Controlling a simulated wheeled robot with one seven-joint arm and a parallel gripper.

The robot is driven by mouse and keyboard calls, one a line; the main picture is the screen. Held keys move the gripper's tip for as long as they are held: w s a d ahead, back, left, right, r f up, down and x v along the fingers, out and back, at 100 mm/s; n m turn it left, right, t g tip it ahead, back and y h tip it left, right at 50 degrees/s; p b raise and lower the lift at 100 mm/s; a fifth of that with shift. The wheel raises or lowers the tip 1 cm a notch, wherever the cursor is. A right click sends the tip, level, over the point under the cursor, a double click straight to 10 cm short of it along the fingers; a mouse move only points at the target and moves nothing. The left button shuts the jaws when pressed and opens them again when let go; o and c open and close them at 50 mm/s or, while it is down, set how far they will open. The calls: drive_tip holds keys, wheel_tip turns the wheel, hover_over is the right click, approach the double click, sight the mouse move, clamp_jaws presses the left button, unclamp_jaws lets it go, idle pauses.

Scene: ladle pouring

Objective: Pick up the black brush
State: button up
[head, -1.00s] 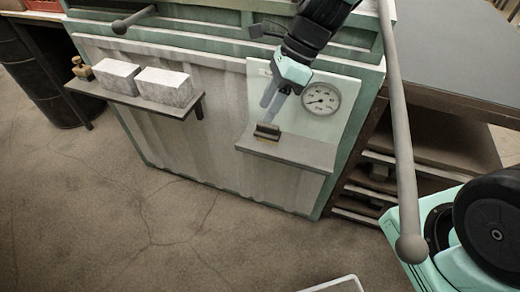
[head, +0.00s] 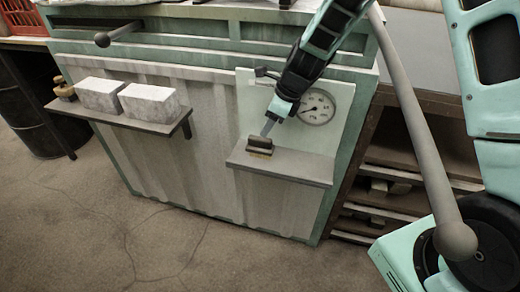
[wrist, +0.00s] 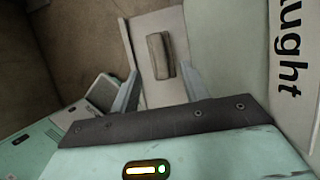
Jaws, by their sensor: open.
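The black brush (head: 260,143) lies on the small right-hand shelf (head: 295,169), with a dark block top and a paler yellowish edge below. In the wrist view the brush (wrist: 160,55) looks like a dark brown block, ahead of and roughly between my fingertips. My gripper (head: 267,128) is just above and behind the brush in the head view, pointing down at it. In the wrist view my gripper (wrist: 161,70) has its two fingers spread apart with nothing held. I cannot tell whether a fingertip touches the brush.
Another shelf (head: 120,116) to the left holds two pale blocks (head: 125,97) and a small brass-coloured object (head: 64,89). The floor in front is clear.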

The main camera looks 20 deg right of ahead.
sight(260, 138)
drive_tip(key=shift+x, duration=3.6)
drive_tip(key=shift+c, duration=0.3)
clamp_jaws()
